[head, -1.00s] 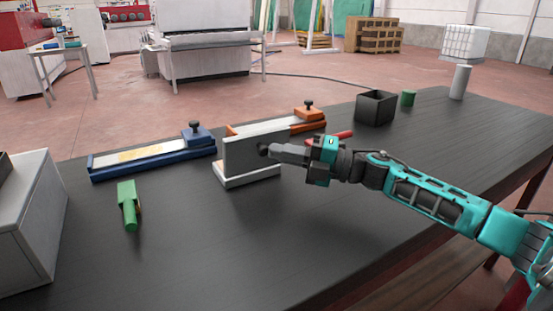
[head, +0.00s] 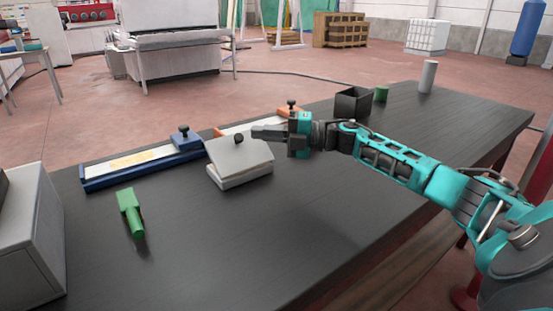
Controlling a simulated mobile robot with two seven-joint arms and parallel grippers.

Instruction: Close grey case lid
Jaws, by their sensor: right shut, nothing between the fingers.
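The grey case (head: 237,181) stands on the dark workbench, left of the view's middle. Its lid (head: 240,158) is tilted, sloping down toward the near side over the base. A dark round knob (head: 239,139) shows at the lid's far part. My right gripper (head: 256,132) is shut and empty, its fingers pointing left just right of the knob, by the lid's far edge. I cannot tell whether it touches the lid. My left gripper is not in view.
A blue-framed tray (head: 95,184) lies left of the case, an orange-framed one (head: 288,113) behind it. A green tool (head: 130,211) lies at the near left, beside a grey box (head: 35,245). A black bin (head: 352,103) stands farther right. The bench's near middle is clear.

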